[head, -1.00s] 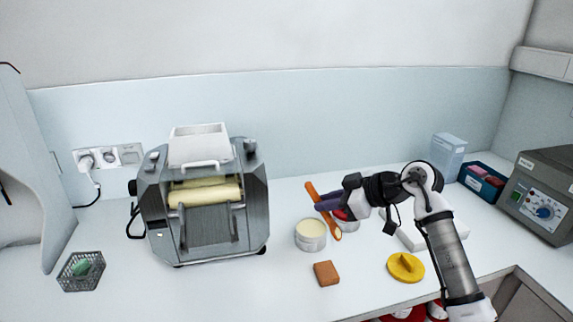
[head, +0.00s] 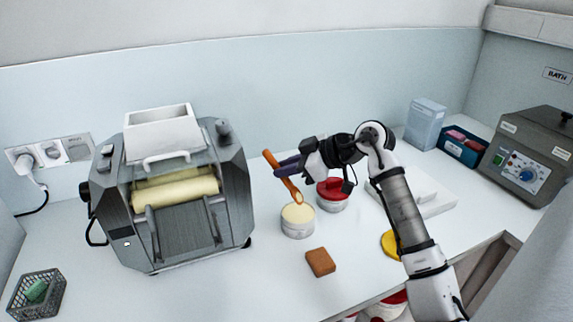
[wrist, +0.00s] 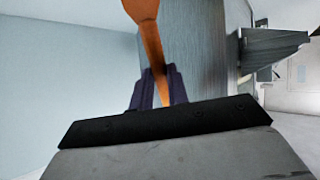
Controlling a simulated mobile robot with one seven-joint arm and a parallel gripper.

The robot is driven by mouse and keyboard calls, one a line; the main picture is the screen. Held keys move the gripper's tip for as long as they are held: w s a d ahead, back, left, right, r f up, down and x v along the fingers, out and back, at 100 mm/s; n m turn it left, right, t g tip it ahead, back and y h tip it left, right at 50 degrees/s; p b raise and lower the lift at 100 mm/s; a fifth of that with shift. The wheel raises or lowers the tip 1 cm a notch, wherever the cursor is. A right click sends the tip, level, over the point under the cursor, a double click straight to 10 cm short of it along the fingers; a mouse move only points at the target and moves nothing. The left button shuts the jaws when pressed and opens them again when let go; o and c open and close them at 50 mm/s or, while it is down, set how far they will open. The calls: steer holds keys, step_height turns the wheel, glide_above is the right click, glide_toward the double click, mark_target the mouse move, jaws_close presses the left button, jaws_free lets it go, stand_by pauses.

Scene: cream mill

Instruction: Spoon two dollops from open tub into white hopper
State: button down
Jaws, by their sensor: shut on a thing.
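My gripper (head: 287,167) is shut on an orange spoon (head: 270,157), which it holds tilted. In the wrist view the spoon (wrist: 152,45) passes between the dark purple fingers (wrist: 157,88). The spoon's lower end is over the open tub (head: 298,229), close to its rim; I cannot tell if it touches the cream. That end shows a pale patch, perhaps cream. The tub is white with pale yellow contents, standing on the counter. The white hopper (head: 160,133) sits on top of the grey roller mill (head: 190,215) at left.
A red-lidded tub (head: 332,196) stands right of the open tub. A brown block (head: 320,262) lies in front. A yellow disc (head: 389,243) is partly behind my arm. A wire basket (head: 36,296) is far left. Counter between mill and open tub is clear.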

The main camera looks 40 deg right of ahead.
mark_target(291, 186)
steer(key=shift+f+b, duration=1.65)
steer(key=shift+f, duration=1.25)
steer(key=shift+r+p, duration=2.15)
steer(key=shift+r, duration=1)
steer(key=shift+f, duration=0.1)
